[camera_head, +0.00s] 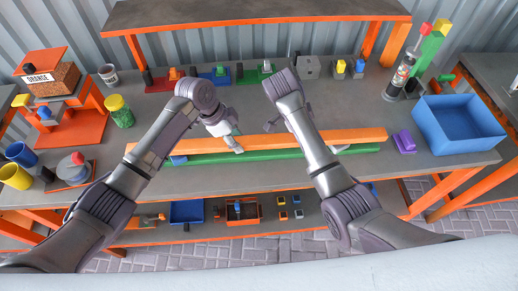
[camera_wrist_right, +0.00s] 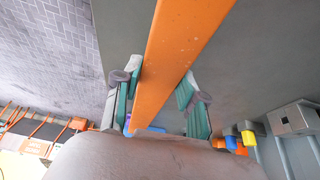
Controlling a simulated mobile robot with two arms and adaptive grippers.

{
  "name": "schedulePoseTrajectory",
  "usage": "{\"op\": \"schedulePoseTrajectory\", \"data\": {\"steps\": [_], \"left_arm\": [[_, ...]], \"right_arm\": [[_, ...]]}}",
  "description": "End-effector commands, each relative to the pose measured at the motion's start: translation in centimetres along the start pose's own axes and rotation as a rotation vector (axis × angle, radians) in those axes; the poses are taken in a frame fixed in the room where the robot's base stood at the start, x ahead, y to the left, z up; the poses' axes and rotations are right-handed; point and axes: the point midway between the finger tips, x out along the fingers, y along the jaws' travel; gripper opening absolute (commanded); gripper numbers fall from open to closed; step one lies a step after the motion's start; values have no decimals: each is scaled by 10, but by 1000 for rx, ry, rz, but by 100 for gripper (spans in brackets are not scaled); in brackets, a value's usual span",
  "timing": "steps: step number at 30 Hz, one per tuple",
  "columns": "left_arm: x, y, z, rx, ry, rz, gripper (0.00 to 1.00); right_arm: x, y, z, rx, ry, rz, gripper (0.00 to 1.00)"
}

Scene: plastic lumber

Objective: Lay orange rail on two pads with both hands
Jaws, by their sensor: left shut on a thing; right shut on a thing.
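The long orange rail (camera_head: 352,136) lies crosswise over the front half of the workbench, just behind a long green rail (camera_head: 270,155). My left gripper (camera_head: 233,143) is shut on the orange rail left of its middle. In the right wrist view the orange rail (camera_wrist_right: 172,50) runs between the fingers of my right gripper (camera_wrist_right: 158,95), which is shut on it. In the head view my right arm hides most of that grip. I cannot tell whether the rail touches anything below it. A small blue piece (camera_head: 178,160) shows at its left end; I cannot identify the pads for certain.
A purple block (camera_head: 404,142) sits just beyond the rail's right end. A blue bin (camera_head: 457,123) stands at the right. Yellow and blue cups (camera_head: 16,176) and a green jar (camera_head: 118,111) stand at the left. Small coloured devices (camera_head: 222,74) line the back.

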Motion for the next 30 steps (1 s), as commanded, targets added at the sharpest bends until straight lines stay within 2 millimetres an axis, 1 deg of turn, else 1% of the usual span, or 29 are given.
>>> {"op": "schedulePoseTrajectory", "data": {"steps": [1,6,7,11,20,23,26,30], "left_arm": [[5,-1,1,2,3,-2,0],[14,-1,5,2,3,-2,0],[12,0,4,1,2,-2,44],[11,0,4,1,1,-1,66],[11,0,5,0,1,0,66],[5,0,5,0,0,-1,66],[-8,-1,5,0,-1,-4,66],[-38,-1,5,1,0,-6,66]], "right_arm": [[5,0,2,0,0,-1,0],[15,0,6,0,0,-1,0],[13,0,6,-1,-1,0,44],[12,0,5,-1,0,0,66],[12,0,5,0,0,0,66],[12,0,5,0,0,0,66],[12,0,5,0,0,0,66],[12,0,5,0,0,0,66]]}}
